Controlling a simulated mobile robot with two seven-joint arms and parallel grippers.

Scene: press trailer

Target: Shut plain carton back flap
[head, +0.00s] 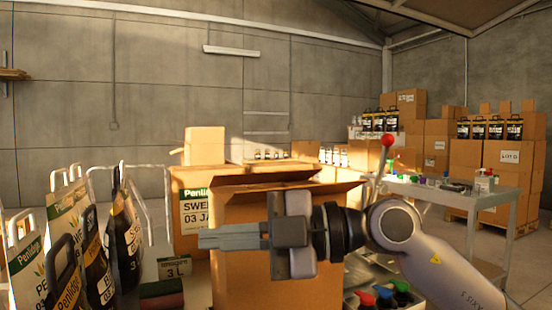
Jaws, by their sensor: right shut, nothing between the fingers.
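The plain carton (240,288) stands upright in the lower middle of the head view, its brown front face towards me and its top at least partly open. Its back flap (262,179) stands up at the far edge of the opening, and a side flap (346,189) sticks outward on the right. My right gripper (204,239) comes in from the right, level and pointing left, with its fingers shut and empty. It is in front of the carton's upper face and hides part of it; I cannot tell whether it touches. My left gripper is not in view.
Printed bags with handles (90,255) stand close at the left. A labelled carton (190,215) stands behind the plain carton. Bottles with red, blue and green caps (383,295) are at the lower right. A metal table (478,200) and stacked cartons (500,165) stand farther right.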

